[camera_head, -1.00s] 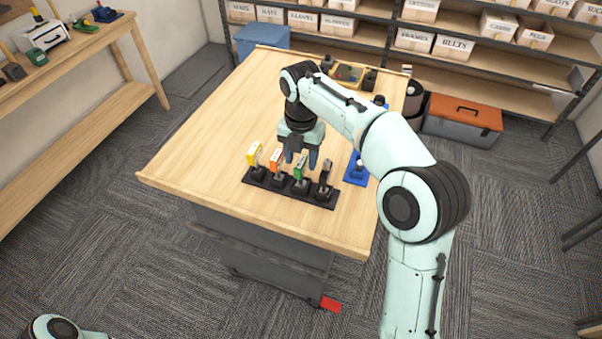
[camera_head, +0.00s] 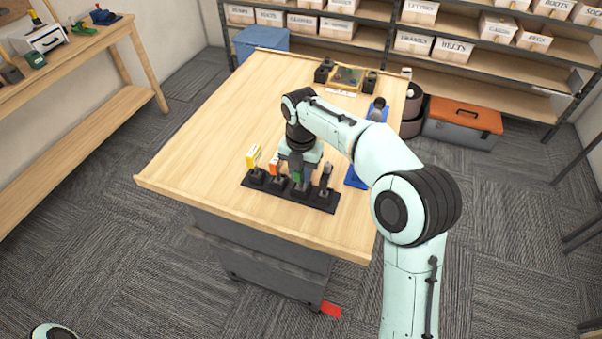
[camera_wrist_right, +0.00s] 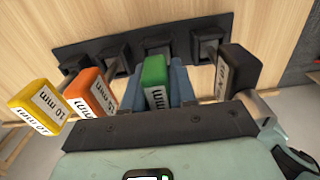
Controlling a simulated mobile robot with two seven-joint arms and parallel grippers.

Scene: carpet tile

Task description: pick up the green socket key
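The green socket key (camera_head: 297,176) stands upright in a black rack (camera_head: 318,201) on the wooden table. In the right wrist view its green handle (camera_wrist_right: 155,75) is near the middle. My right gripper (camera_head: 298,170) is down at it, with blue fingers (camera_wrist_right: 182,85) on both sides of the handle. I cannot tell whether they press on it. The key's lower part is partly hidden. My left gripper is out of view.
Yellow (camera_head: 254,157), orange (camera_head: 273,164) and black (camera_head: 326,177) keys stand in the same rack, close beside the fingers. A blue stand (camera_head: 355,178) is to the right. A wooden tray (camera_head: 347,76) is at the back. The table's left part is clear.

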